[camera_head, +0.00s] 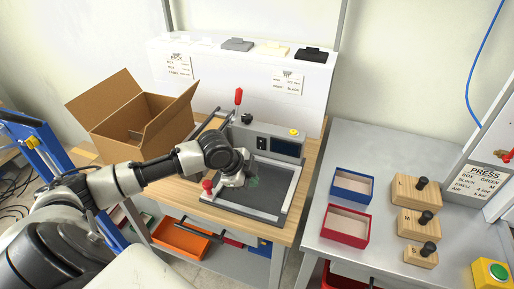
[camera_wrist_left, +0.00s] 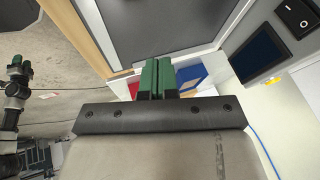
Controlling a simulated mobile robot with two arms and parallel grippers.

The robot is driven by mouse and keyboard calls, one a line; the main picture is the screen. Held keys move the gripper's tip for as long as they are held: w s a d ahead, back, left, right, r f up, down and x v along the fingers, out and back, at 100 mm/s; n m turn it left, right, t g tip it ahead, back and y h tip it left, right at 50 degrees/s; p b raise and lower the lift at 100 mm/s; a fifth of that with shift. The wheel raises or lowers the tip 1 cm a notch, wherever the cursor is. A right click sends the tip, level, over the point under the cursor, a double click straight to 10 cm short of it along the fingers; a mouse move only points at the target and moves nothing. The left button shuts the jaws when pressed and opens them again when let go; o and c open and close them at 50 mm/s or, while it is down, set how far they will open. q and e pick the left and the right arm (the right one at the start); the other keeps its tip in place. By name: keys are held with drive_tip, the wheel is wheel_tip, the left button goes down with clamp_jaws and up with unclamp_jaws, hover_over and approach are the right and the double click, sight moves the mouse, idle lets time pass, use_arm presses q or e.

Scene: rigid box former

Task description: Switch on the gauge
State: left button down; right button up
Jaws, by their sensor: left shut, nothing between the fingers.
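The gauge (camera_head: 268,134) is a grey unit at the back of the wooden bench, with a dark screen (camera_head: 286,147), a black rocker switch (camera_head: 261,143) and a yellow button (camera_head: 294,132). In the left wrist view the black rocker switch (camera_wrist_left: 298,14) is at the upper right, above the dark screen (camera_wrist_left: 258,54) and the yellow button (camera_wrist_left: 273,81). My left gripper (camera_wrist_left: 157,80) has green fingers, shut with nothing between them. In the head view it hangs over the framed dark plate in front of the gauge, apart from the switch; its wrist partly hides the fingers.
An open cardboard box (camera_head: 150,125) stands left of the gauge. A red-knobbed lever (camera_head: 238,97) rises beside it. On the right table (camera_head: 335,240) are a blue tray (camera_head: 352,184), a red tray (camera_head: 346,225) and wooden blocks with black knobs (camera_head: 415,222).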

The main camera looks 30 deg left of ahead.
sight(261, 144)
use_arm(q)
drive_tip(key=w+a+r+t, duration=0.1)
drive_tip(key=w+a+r, duration=0.3)
drive_tip(key=a+r, duration=0.3)
drive_tip(key=shift+a, duration=0.7)
use_arm(e)
drive_tip(key=shift+w+d, duration=0.15)
drive_tip(key=shift+d, duration=0.1)
use_arm(q)
drive_tip(key=p+x, duration=0.2)
drive_tip(key=x, duration=0.7)
drive_tip(key=shift+w, duration=0.2)
drive_tip(key=w, duration=0.2)
drive_tip(key=w+f, duration=0.1)
drive_tip(key=shift+a, duration=0.35)
drive_tip(key=shift+w+a+f+p, duration=0.15)
drive_tip(key=shift+w+p, duration=0.2)
drive_tip(key=shift+w, duration=0.2)
use_arm(e)
drive_tip(key=shift+a+r, duration=0.15)
drive_tip(key=shift+r, duration=1.2)
